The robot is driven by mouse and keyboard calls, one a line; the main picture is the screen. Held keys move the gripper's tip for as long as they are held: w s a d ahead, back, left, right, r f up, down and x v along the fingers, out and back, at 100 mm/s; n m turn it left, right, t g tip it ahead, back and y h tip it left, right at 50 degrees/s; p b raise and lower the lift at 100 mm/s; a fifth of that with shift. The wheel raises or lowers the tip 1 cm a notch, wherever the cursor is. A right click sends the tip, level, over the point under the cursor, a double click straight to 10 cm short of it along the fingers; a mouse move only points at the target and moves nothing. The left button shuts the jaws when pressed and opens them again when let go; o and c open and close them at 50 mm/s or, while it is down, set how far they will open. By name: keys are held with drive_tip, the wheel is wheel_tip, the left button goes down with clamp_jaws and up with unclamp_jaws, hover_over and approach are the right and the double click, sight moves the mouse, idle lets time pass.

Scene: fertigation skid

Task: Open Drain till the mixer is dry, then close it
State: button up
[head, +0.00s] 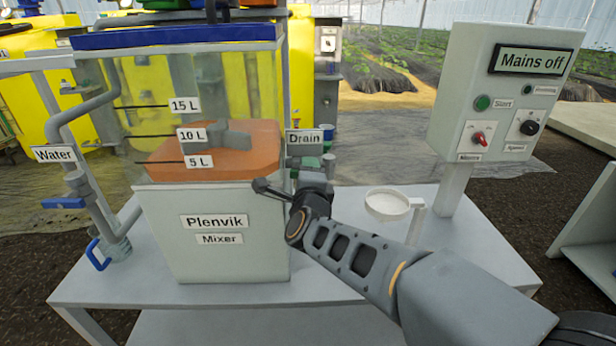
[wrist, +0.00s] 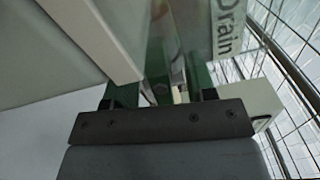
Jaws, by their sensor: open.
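The Plenvik mixer (head: 222,222) is a clear tank on a pale base, with orange liquid (head: 180,153) around the 5 L mark and a grey paddle (head: 225,134) inside. The Drain sign (head: 305,137) is at the tank's right side. It also shows in the wrist view (wrist: 228,27).
A control box (head: 505,95) at the right reads "Mains off". A round white dish (head: 387,203) stands on the table (head: 190,295) right of my gripper. The table's front left is clear.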

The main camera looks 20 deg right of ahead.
drive_tip(key=v, duration=0.7)
drive_tip(key=shift+p, duration=0.45)
drive_tip(key=shift+a+r, duration=0.1)
drive_tip(key=shift+a, duration=0.05)
